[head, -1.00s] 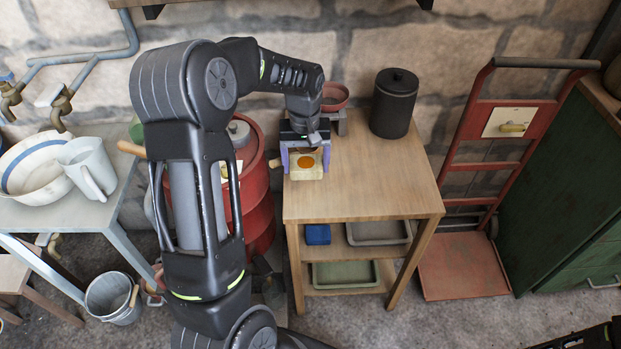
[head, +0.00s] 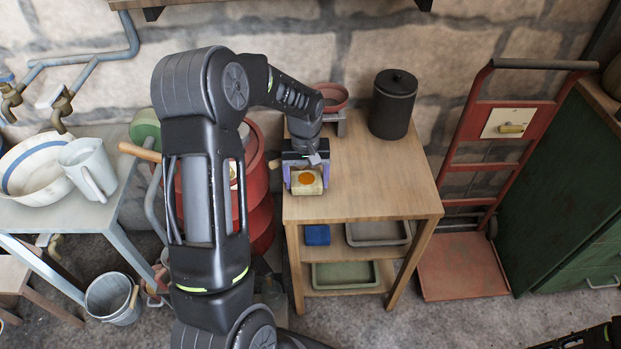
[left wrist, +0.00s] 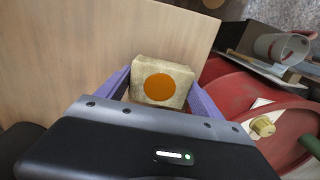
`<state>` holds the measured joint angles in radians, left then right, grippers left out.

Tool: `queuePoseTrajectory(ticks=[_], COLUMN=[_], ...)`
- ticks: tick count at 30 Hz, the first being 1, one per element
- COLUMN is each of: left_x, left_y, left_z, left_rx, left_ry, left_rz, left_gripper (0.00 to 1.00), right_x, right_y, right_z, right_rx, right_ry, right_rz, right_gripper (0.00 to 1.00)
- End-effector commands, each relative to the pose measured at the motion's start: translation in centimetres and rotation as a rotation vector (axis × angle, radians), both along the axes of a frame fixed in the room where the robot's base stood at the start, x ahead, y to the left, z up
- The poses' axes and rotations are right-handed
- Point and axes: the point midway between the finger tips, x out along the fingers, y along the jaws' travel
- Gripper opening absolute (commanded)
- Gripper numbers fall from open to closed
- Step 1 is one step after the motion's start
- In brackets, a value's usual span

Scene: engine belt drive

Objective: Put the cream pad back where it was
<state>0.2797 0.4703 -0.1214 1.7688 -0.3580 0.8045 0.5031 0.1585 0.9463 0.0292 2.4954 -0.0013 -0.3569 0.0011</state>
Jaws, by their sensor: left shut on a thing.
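The cream pad (head: 308,181) is a small block with an orange round spot on its face. My left gripper (head: 306,174) is shut on it at the left part of the wooden cart's top. In the left wrist view the pad (left wrist: 160,83) sits between the purple fingers (left wrist: 160,92), its orange spot facing the camera. I cannot tell whether the pad touches the cart top. At the right edge of the head view a dark part of my right arm shows, without its gripper.
The wooden cart (head: 380,185) has a clear front and right top. A dark lidded canister (head: 393,104) and a reddish bowl (head: 332,96) stand at its back. A blue block (head: 317,235) and trays lie on lower shelves. A red drum (head: 258,190) stands left of it.

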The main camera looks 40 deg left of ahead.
Motion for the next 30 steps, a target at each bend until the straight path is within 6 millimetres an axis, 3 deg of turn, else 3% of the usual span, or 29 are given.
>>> queuePoseTrajectory(ticks=[6,7,12,15,23,30], left_x=[0.0,0.0,0.0,0.0,0.0,0.1], left_y=[0.0,0.0,0.0,0.0,0.0,0.0], left_z=[-0.6,-0.6,-0.5,-0.5,-0.3,1.6], left_rx=[0.000,0.000,0.000,0.000,0.000,0.002], left_ry=[0.000,0.000,0.000,0.000,0.000,-0.004], left_rz=[-0.001,-0.001,-0.001,0.000,0.000,0.000], left_gripper=[0.22,0.77,0.91,0.98,0.98,0.98], right_x=[0.0,0.0,0.0,0.0,0.0,0.0], right_y=[0.0,0.0,0.0,0.0,0.0,0.0], right_z=[-0.5,-0.5,-0.4,-0.4,-0.3,-0.1], right_rx=[0.000,0.000,0.000,0.000,0.000,0.000], right_ry=[0.000,0.000,0.000,0.000,0.000,0.000], right_rz=[0.000,0.000,0.000,0.000,0.000,0.000], right_gripper=[0.36,0.36,0.36,0.36,0.36,0.36])
